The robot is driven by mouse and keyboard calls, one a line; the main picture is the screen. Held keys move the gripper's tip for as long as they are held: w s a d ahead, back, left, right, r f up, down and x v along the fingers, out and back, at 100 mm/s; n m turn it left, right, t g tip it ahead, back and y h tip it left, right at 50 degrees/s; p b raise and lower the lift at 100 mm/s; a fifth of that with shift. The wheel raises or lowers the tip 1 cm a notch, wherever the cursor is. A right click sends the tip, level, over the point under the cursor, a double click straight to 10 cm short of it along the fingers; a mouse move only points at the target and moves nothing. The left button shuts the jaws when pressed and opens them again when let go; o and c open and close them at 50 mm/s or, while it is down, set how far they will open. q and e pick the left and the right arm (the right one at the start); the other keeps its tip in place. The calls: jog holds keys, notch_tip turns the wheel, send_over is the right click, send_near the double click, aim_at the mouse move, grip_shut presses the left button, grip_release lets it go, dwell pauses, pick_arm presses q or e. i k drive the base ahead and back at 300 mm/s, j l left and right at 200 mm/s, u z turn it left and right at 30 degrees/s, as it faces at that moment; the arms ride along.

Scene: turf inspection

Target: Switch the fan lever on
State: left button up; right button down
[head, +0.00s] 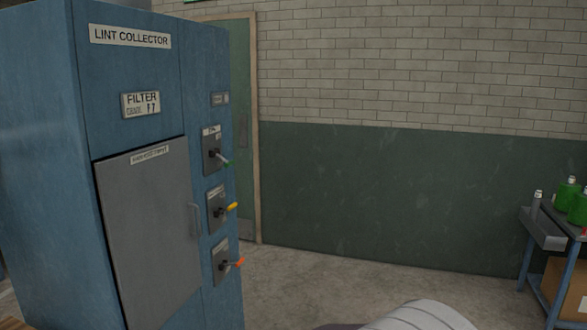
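A blue lint collector cabinet (210,80) stands at the left in the head view. Its right-hand strip carries three lever switches on dark plates, one above another. The middle lever (232,207) has a yellow handle pointing right and slightly up. The bottom lever (239,262) has an orange handle pointing right. The small labels above them are too blurred to read, so I cannot tell which is the fan lever. Neither gripper is in view.
A grey door (150,235) with a handle fills the cabinet's lower front. A blue cart (545,215) with green bottles (567,192) and a cardboard box (567,285) stands at the right. A green door (240,110) is behind the cabinet. The floor (330,280) between is clear.

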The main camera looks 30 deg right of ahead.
aim_at(229, 163)
jog(key=z, duration=0.75)
jog(key=i+l, duration=0.3)
jog(key=i, duration=0.15)
jog(key=i+l, duration=0.3)
jog(key=i+l+z, duration=0.1)
jog(key=i+l, duration=0.15)
jog(key=i, duration=0.3)
jog(key=i+l, duration=0.25)
jog(key=i, duration=0.2)
jog(key=i+l, duration=0.25)
jog(key=i, duration=0.2)
jog(key=k+l+z, duration=0.05)
